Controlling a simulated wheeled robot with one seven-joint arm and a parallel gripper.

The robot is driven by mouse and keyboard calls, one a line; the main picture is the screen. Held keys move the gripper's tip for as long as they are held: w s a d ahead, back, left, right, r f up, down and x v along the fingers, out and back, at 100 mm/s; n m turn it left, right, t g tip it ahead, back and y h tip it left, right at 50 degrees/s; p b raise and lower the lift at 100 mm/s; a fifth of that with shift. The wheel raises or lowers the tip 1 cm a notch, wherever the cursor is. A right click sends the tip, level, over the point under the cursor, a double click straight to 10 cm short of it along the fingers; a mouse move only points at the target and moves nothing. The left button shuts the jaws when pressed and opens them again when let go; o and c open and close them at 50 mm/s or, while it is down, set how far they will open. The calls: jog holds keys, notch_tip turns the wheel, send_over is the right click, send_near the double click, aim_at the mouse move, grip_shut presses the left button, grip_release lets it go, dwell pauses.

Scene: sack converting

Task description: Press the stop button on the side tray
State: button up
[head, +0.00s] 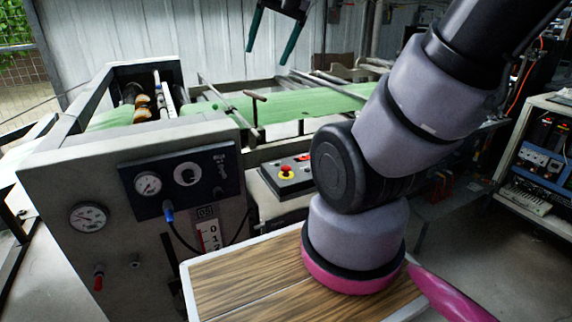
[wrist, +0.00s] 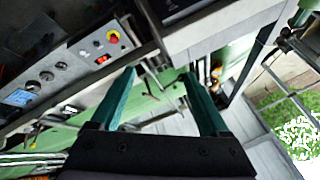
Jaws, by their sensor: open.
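The stop button (head: 286,170) is a red mushroom head on a yellow base. It sits on a dark sloped panel of the side tray (head: 268,186), between the gauge cabinet and my arm. In the wrist view the stop button (wrist: 113,36) is at the upper left, on a panel with knobs and a display. My gripper (head: 273,36) is at the top of the head view, its two teal fingers spread and pointing down, well above and apart from the button. In the wrist view the open gripper (wrist: 159,75) has nothing between its fingers.
A grey gauge cabinet (head: 75,175) stands left of the button. Green sack web (head: 300,103) and metal rods run behind the panel. A red rocker switch (head: 302,157) is close to the button. A wood-topped surface (head: 240,288) lies in front. The air above the button looks clear.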

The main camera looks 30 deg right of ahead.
jog(key=w+d+f+m+g+h, duration=0.15)
jog(key=w+d+f+m, duration=0.3)
jog(key=w, duration=0.45)
jog(key=m+g, duration=0.5)
jog(key=m, duration=0.3)
send_over(286, 166)
notch_tip(286, 166, down, 27)
notch_tip(286, 166, down, 10)
jog(key=shift+s+f, duration=0.1)
grip_shut()
